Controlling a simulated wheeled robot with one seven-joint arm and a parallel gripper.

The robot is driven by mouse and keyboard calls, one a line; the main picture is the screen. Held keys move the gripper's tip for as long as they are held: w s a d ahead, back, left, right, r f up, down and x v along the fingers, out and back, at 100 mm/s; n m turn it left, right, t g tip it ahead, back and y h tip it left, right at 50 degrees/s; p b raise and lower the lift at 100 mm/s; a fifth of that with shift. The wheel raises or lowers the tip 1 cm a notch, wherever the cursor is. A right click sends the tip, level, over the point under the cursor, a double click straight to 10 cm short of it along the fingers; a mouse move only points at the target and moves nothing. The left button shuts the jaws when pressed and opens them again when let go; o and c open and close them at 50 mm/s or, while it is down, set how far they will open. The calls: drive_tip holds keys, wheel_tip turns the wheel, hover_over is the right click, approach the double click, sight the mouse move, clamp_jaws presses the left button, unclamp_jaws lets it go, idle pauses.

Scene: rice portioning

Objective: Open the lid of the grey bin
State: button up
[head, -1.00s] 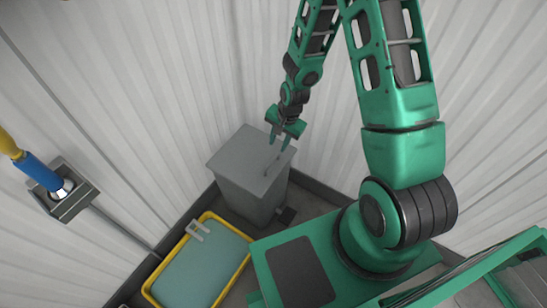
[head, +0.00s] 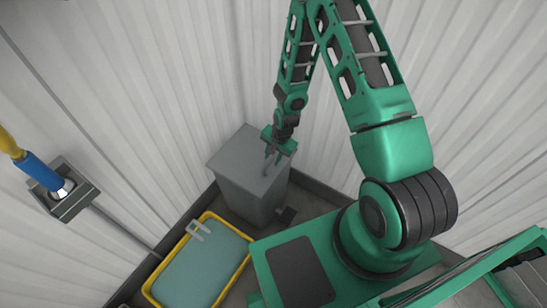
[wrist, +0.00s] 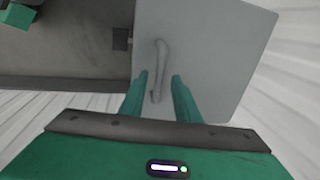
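The grey bin (head: 250,198) stands in the corner by the walls, and its flat lid (head: 234,157) is shut. In the wrist view the lid (wrist: 215,60) fills the middle, with a thin grey bar handle (wrist: 160,60) on it. My gripper (head: 271,157) is over the lid near the handle, pointing down. In the wrist view my gripper (wrist: 160,85) is open, with one green finger on each side of the handle's near end. I cannot tell whether the fingers touch the handle or the lid.
A yellow-rimmed tray (head: 153,291) with a pale blue-green inside lies on the floor in front of the bin. A wall-mounted grey box (head: 75,203) with a blue and yellow piece is at the left. White ribbed walls (head: 130,90) stand close behind the bin.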

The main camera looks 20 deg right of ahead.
drive_tip(key=shift+f, duration=0.15)
clamp_jaws()
drive_tip(key=shift+d, duration=0.1)
drive_tip(key=shift+w, duration=0.1)
